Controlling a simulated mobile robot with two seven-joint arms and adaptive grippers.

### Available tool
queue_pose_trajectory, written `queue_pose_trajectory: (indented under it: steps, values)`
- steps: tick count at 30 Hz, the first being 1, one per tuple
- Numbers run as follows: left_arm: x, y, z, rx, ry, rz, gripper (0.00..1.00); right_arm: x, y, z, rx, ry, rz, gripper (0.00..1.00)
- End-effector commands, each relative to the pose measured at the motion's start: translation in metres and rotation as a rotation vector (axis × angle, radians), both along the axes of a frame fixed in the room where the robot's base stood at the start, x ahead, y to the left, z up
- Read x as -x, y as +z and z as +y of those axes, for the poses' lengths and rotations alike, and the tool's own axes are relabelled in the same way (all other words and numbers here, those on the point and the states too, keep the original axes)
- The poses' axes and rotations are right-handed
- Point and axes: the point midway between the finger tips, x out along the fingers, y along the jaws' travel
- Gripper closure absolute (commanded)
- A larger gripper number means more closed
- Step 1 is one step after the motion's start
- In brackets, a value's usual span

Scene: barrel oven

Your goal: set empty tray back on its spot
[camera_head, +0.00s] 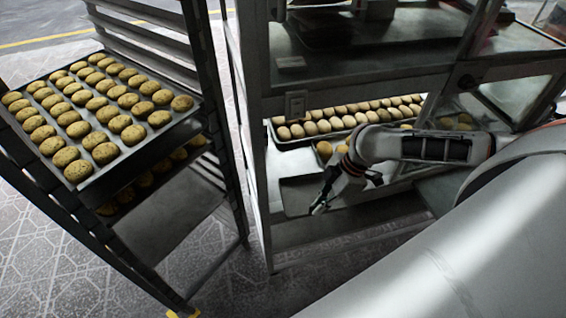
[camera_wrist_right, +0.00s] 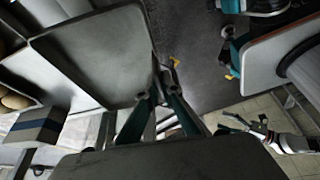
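The empty tray (camera_head: 297,196), flat and dark grey, is at the lower opening of the metal oven frame in the head view. It fills the upper left of the wrist view (camera_wrist_right: 95,55). My right gripper (camera_head: 318,207) is at the tray's right edge. In the right wrist view its two fingers (camera_wrist_right: 161,72) come close together at the tray's rim and look shut on it. The exact contact is hard to see. My left gripper (camera_wrist_right: 240,124) shows small at the lower right of the wrist view, its fingers seemingly spread, with nothing visible in them.
A rack (camera_head: 215,120) stands at the left, holding a tray full of browned buns (camera_head: 100,110) with another below. Paler buns (camera_head: 350,115) lie on trays inside the frame, behind my right arm. Tiled floor (camera_head: 50,240) is open around the rack's foot.

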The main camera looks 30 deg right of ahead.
Motion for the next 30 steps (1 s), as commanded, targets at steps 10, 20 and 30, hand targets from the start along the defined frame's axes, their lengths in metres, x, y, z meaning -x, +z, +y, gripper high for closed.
queue_pose_trajectory:
  steps: [10, 20, 30]
  values:
    - [0.006, -0.011, 0.001, -0.007, -0.003, 0.013, 0.17, -0.071, 0.000, -0.004, -0.004, 0.007, -0.006, 1.00]
    - [0.005, -0.021, 0.004, -0.021, -0.004, 0.014, 0.17, -0.149, -0.002, -0.011, -0.003, 0.008, -0.002, 1.00]
    - [-0.003, -0.016, 0.007, -0.027, -0.002, -0.007, 0.17, -0.179, -0.004, -0.014, -0.001, 0.011, 0.000, 1.00]
